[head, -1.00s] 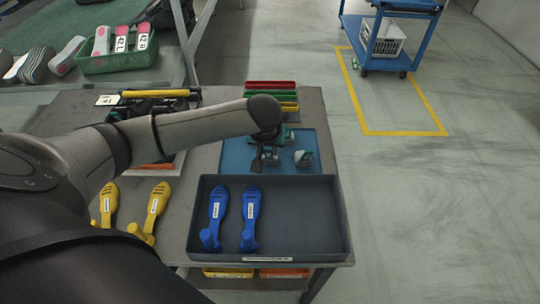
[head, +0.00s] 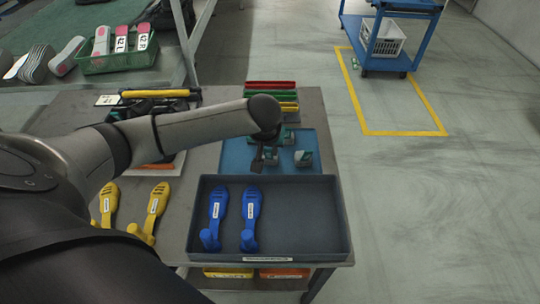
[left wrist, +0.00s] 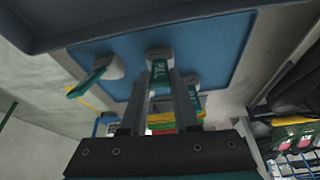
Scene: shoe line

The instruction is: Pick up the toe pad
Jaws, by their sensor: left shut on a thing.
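My left gripper (head: 262,164) points down over the blue mat (head: 235,155) behind the dark tray. In the left wrist view the gripper (left wrist: 168,88) is shut on a toe pad (left wrist: 160,70), a grey and teal piece with white lettering on its teal part. In the head view this pad (head: 271,155) is partly hidden by the gripper. I cannot tell whether it still touches the mat. A second, similar pad (head: 303,158) stands on the mat to the right; it also shows in the left wrist view (left wrist: 107,68). My right gripper is not in view.
The dark tray (head: 300,254) in front holds two blue shoe-shaped pieces (head: 250,215); its right half is empty. Yellow pieces (head: 155,205) lie to the left. Red, green and yellow bins (head: 271,86) stand behind the mat. Floor right of the table is clear.

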